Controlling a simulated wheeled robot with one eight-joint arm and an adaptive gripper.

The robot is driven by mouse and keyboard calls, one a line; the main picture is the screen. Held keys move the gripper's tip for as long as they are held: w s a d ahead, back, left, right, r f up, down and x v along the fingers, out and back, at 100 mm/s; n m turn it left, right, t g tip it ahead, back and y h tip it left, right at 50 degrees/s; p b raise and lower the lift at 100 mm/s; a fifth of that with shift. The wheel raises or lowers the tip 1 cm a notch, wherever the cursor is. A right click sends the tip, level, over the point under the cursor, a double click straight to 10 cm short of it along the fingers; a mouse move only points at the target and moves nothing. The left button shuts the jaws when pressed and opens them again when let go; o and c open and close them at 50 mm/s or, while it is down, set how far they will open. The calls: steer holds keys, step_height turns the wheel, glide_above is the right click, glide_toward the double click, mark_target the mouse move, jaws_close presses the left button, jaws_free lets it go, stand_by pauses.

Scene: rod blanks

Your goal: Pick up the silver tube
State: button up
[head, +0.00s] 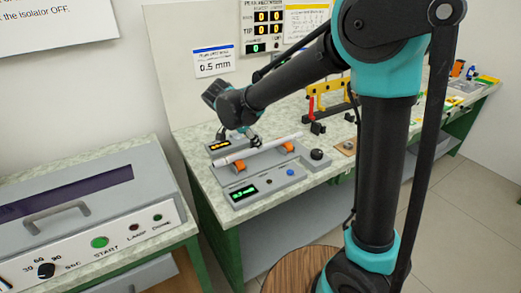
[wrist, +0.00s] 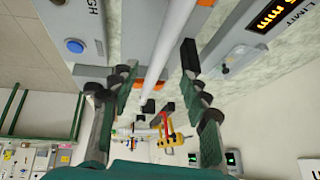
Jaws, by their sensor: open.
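The silver tube (head: 270,143) lies across orange supports (head: 289,147) on a grey gauge unit (head: 262,178) on the bench. My gripper (head: 248,140) is over the tube, nearer its left part, pointing down. In the wrist view the gripper (wrist: 157,68) is open, with one finger on each side of the tube (wrist: 172,42). The tube runs lengthwise through the gap. I cannot tell whether either finger touches it.
The gauge unit has a green display (head: 243,192), a blue button (head: 290,172) and a black knob (head: 316,154). A small amber display unit (head: 220,146) sits close behind. A yellow rack (head: 330,97) stands further back. A grey machine (head: 85,205) is at left.

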mark_target(262, 148)
steer(key=shift+x, duration=3.1)
steer(key=shift+d, duration=0.1)
jaws_close()
